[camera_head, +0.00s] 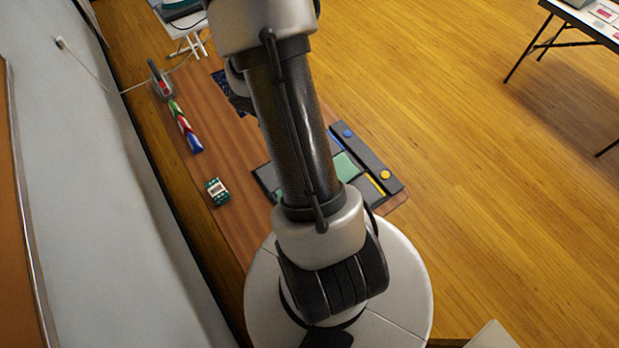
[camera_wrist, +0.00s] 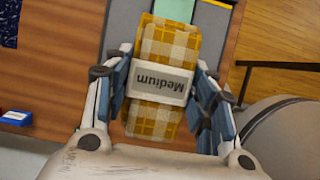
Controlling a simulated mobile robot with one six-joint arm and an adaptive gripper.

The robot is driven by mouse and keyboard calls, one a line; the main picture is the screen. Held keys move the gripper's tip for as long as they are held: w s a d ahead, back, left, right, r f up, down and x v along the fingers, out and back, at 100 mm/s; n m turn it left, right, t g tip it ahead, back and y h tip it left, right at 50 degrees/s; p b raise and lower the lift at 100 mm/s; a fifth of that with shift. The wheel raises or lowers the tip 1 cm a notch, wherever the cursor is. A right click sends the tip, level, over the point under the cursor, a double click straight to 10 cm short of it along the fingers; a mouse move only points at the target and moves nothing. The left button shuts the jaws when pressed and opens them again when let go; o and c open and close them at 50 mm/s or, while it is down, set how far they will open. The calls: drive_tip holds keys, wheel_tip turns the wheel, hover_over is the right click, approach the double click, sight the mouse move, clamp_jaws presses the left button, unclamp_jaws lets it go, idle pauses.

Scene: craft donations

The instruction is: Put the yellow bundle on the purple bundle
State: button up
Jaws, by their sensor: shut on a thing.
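The yellow bundle (camera_wrist: 165,50) is a yellow and white plaid fold of cloth with a white band reading "Medium". In the wrist view, my gripper (camera_wrist: 160,88) is shut on it, one finger against each side. I cannot tell its height above the surface beneath. In the head view my arm hides the gripper and the bundle. I see no purple bundle in either view; my arm covers part of the table there.
A teal bundle (camera_head: 217,191) with a white label lies on the wooden table (camera_head: 235,155). A red, green and blue row (camera_head: 184,127) lies near the wall. A dark tray (camera_head: 368,160) with coloured panels lies right of my arm. A dark patterned cloth (camera_head: 228,87) lies farther back.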

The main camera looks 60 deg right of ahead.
wheel_tip(320, 180, down, 20)
drive_tip(key=b, duration=1)
drive_tip(key=shift+r, duration=0.15)
drive_tip(key=o, duration=0.7)
drive_tip(key=shift+f, duration=0.2)
drive_tip(key=o, duration=0.5)
drive_tip(key=shift+r, duration=0.15)
